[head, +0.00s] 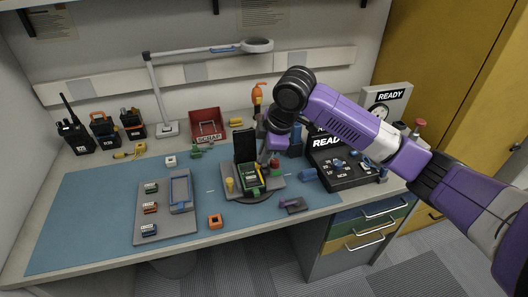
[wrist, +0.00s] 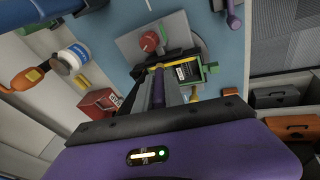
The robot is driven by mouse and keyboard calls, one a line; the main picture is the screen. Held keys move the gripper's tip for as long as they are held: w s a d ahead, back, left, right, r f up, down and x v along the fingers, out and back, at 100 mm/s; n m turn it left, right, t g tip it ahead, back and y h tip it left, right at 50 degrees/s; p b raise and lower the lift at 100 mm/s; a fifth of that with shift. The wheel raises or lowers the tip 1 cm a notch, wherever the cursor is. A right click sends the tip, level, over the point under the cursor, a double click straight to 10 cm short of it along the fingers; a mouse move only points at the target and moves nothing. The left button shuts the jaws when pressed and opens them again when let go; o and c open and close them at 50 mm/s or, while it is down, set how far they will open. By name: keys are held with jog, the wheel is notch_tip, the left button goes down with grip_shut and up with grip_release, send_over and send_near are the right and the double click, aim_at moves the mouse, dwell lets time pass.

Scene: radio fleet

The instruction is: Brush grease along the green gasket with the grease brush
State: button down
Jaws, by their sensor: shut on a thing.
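A radio (head: 249,176) with a green edge lies open in a dark holder on a grey stand at the middle of the bench; its green edge, seemingly the gasket, also shows in the wrist view (wrist: 211,69). My gripper (head: 268,157) is directly above and beside the radio's right side. In the wrist view my gripper (wrist: 166,88) is shut on a thin purple handle, seemingly the grease brush (wrist: 158,88). The brush tip is hidden or too small to make out, so I cannot tell whether it touches the gasket.
The black READY console (head: 345,170) stands right of the radio. A red scrap bin (head: 207,124) and a lamp (head: 165,128) stand behind. A grey tray (head: 166,222) with small coloured parts lies at left. The blue mat (head: 85,215) is clear at far left.

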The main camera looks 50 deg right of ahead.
jog(key=shift+s+a, duration=1.65)
jog(key=shift+s, duration=0.75)
jog(key=shift+w+d+r+p, duration=0.1)
jog(key=shift+w+d, duration=0.5)
jog(key=shift+w, duration=0.3)
jog(key=shift+w+d+f+p, duration=0.1)
jog(key=shift+w+d+p, duration=0.05)
jog(key=shift+w+d, duration=0.65)
jog(key=shift+w+d+r+p, duration=0.1)
jog(key=shift+w+d, duration=0.35)
jog(key=shift+w, duration=0.6)
jog(key=shift+s+a, duration=1.85)
jog(key=shift+s, duration=0.95)
jog(key=shift+w+d+p, duration=0.1)
jog(key=shift+w+d, duration=0.5)
jog(key=shift+w, duration=0.35)
jog(key=shift+w+d+p, duration=0.1)
jog(key=shift+w+d, duration=0.55)
jog(key=shift+w, duration=0.25)
jog(key=shift+w+d+p, duration=0.1)
jog(key=shift+w+d, duration=0.5)
jog(key=shift+w, duration=0.35)
notch_tip(320, 180, up, 6)
jog(key=p, duration=0.5)
notch_tip(320, 180, up, 3)
jog(key=p, duration=0.2)
jog(key=shift+s+p, duration=0.1)
jog(key=shift+p, duration=0.25)
